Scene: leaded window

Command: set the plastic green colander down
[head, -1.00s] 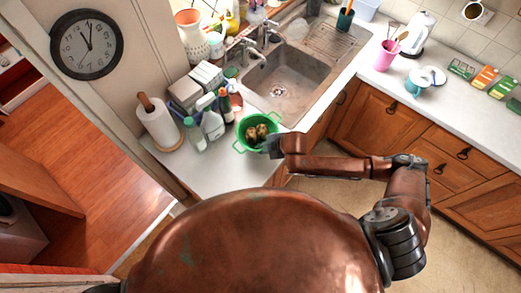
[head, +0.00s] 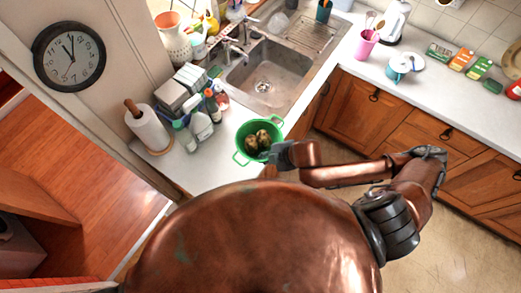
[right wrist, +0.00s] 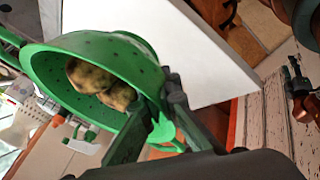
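The green plastic colander (head: 240,142) holds a few brownish lumps (head: 258,140), possibly potatoes. In the head view it is over the white counter (head: 205,172), near the front edge and below the sink. Whether it touches the counter cannot be told. My right gripper (head: 283,154) is at its right side. In the right wrist view the fingers (right wrist: 155,122) are closed on the near rim of the colander (right wrist: 105,48), and the lumps (right wrist: 95,82) stay inside. My left gripper is not in view.
Bottles (head: 200,122) and a paper towel roll (head: 149,128) stand left of the colander. The sink (head: 270,75) is behind it. A pink cup (head: 365,44) and teal pot (head: 399,66) are farther right.

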